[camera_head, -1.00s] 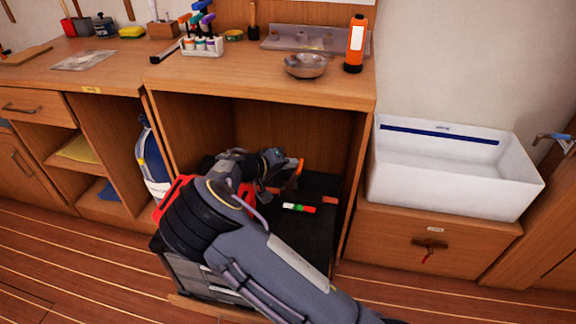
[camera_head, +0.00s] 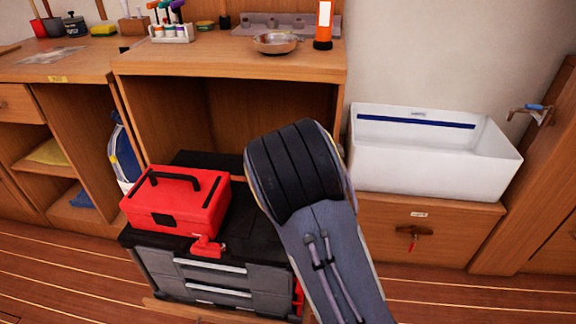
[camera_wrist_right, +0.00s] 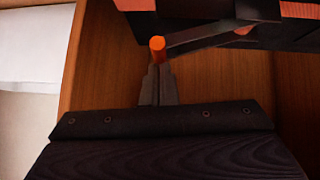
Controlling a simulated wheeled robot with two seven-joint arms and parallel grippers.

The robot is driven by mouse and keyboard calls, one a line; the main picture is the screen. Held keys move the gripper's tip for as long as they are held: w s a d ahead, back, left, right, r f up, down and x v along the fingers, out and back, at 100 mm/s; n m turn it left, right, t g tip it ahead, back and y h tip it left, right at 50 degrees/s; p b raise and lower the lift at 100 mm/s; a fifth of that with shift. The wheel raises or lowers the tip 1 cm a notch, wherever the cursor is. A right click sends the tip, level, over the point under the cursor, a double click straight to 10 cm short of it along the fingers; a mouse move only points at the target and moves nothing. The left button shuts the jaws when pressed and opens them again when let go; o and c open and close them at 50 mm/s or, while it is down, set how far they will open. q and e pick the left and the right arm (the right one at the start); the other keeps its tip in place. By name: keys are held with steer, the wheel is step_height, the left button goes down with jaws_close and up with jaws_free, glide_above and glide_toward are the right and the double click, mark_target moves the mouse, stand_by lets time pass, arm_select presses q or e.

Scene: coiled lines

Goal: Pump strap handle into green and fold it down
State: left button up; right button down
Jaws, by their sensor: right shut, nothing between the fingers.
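The strap handle is probably the dark bar (camera_wrist_right: 205,38) with an orange end (camera_wrist_right: 157,45) in the right wrist view. The orange end is just beyond the fingertips of my right gripper (camera_wrist_right: 160,72), which is shut and empty; I cannot tell whether they touch. In the head view my right arm covers this gripper, the handle and the green gauge mark. The black drawer unit (camera_head: 215,290) stands below the cabinet opening, with a red toolbox (camera_head: 180,203) on its left part. My left gripper is not in view.
A white sink (camera_head: 432,160) stands to the right, above a drawer (camera_head: 420,240) with a hanging red tag. The wooden cabinet (camera_head: 228,72) encloses the space behind the unit. A metal bowl (camera_head: 276,43) and an orange flashlight (camera_head: 323,25) stand on its top.

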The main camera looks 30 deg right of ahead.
steer(key=shift+s+d+f+m+t+y+b, duration=0.3)
steer(key=shift+f+b, duration=0.15)
steer(key=shift+f, duration=0.15)
steer(key=shift+s+d+f+m+t+y+b, duration=0.2)
steer(key=shift+d+f+y+b, duration=0.15)
steer(key=shift+f, duration=0.25)
steer(key=shift+s+d+f+b, duration=0.2)
steer(key=shift+f+b, duration=0.3)
steer(key=shift+f, duration=0.2)
